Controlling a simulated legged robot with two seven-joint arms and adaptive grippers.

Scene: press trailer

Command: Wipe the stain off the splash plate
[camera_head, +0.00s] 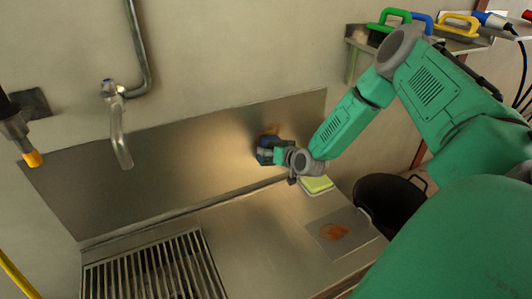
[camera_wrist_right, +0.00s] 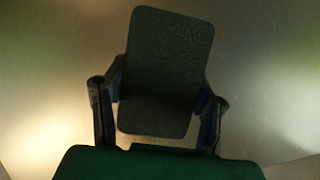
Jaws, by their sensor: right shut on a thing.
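The splash plate (camera_head: 160,175) is a wide brushed-metal sheet standing against the wall behind the counter. A faint brownish stain (camera_head: 272,128) shows on its right part, just above my right gripper and partly hidden by it. My right gripper (camera_head: 278,153) is shut on a dark scrub pad (camera_head: 264,150), held upright at the plate. In the right wrist view, the dark rectangular pad (camera_wrist_right: 165,60) sits between the two fingers, with the metal plate behind it. I cannot tell whether the pad touches the plate. My left gripper is out of view.
A metal tap (camera_head: 119,130) hangs above the slatted drain (camera_head: 150,270). A pale green sponge (camera_head: 316,184) lies below my right gripper. A flat sheet with a rust-brown patch (camera_head: 335,232) lies on the counter near a black bucket (camera_head: 390,200). A shelf (camera_head: 470,44) holds coloured-handled tools.

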